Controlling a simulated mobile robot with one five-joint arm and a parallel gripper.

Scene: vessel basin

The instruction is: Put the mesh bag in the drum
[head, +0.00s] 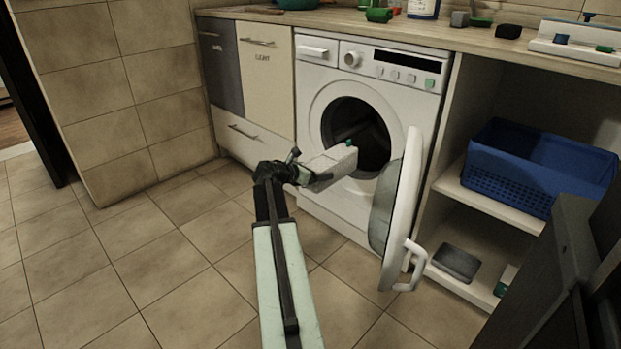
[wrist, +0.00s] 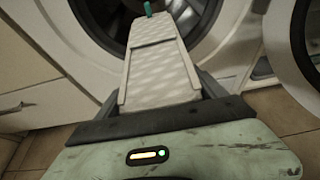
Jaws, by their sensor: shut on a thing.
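My gripper (head: 298,178) is shut on the mesh bag (head: 333,165), a pale, flat, boxy bag with a small green tab at its far end. In the wrist view the mesh bag (wrist: 160,65) stretches forward from between the fingers, with its tabbed end in front of the dark drum opening. The drum (head: 357,130) of the white washing machine (head: 318,85) is open and dark inside. The far end of the bag overlaps the opening's lower left; I cannot tell how far it is inside. The drum also shows in the wrist view (wrist: 108,14).
The washer door (head: 398,200) stands swung open to the right of the opening. A blue basket (head: 535,165) sits on the shelf at right. A counter (head: 470,38) with small items runs above. The tiled floor (head: 130,250) at left is clear.

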